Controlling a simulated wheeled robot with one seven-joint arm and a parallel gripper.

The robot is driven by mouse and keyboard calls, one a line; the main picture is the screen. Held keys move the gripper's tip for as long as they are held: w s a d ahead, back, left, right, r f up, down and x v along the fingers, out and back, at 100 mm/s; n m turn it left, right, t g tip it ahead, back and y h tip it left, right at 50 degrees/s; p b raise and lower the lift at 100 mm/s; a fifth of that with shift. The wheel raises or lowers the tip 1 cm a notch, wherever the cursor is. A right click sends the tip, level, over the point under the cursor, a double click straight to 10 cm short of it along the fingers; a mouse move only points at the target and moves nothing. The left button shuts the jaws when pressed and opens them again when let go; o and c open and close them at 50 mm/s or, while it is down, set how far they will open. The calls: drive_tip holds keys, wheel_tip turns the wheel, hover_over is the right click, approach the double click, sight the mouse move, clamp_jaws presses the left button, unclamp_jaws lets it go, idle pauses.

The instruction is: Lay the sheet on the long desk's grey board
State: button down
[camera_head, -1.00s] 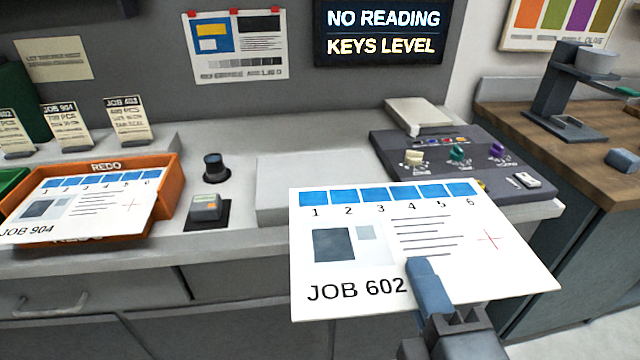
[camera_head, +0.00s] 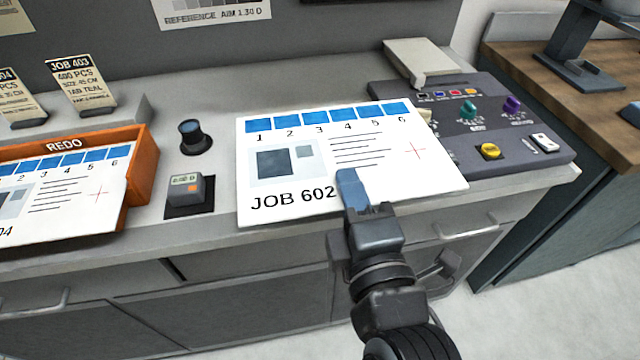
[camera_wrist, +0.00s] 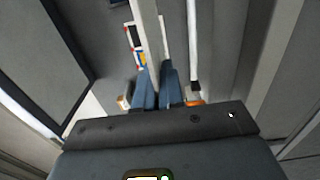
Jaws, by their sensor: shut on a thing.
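The white sheet marked JOB 602 (camera_head: 430,165) has a row of blue patches numbered 1 to 6. My gripper (camera_head: 352,190) is shut on its near edge, with a blue finger over the print. In the head view the sheet stands in front of the long desk (camera_head: 225,75), left of the control console. The grey board is hidden behind the sheet. I cannot tell whether the sheet touches anything there. In the wrist view the blue fingers (camera_wrist: 158,88) are close together.
A dark console (camera_head: 535,135) with knobs and buttons lies right of the sheet. A small device (camera_head: 186,190) and a dark loupe-like cylinder (camera_head: 194,137) stand left of it. The orange REDO tray (camera_head: 143,165) holds another sheet. A wooden-topped counter (camera_head: 530,70) is at the right.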

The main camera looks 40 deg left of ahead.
drive_tip(key=a+f, duration=0.1)
drive_tip(key=a+f+p, duration=0.1)
drive_tip(key=a, duration=0.1)
drive_tip(key=w+a+f, duration=0.1)
drive_tip(key=a, duration=0.1)
drive_tip(key=shift+w+a+f, duration=0.1)
drive_tip(key=shift+a+f, duration=0.1)
drive_tip(key=shift+a, duration=0.05)
drive_tip(key=shift+f, duration=2.05)
drive_tip(key=shift+f, duration=0.15)
drive_tip(key=c, duration=1.3)
unclamp_jaws()
drive_tip(key=shift+o, duration=0.2)
drive_tip(key=shift+r, duration=0.3)
drive_tip(key=b+v, duration=0.3)
drive_tip(key=v, duration=0.9)
drive_tip(key=shift+b, duration=0.4)
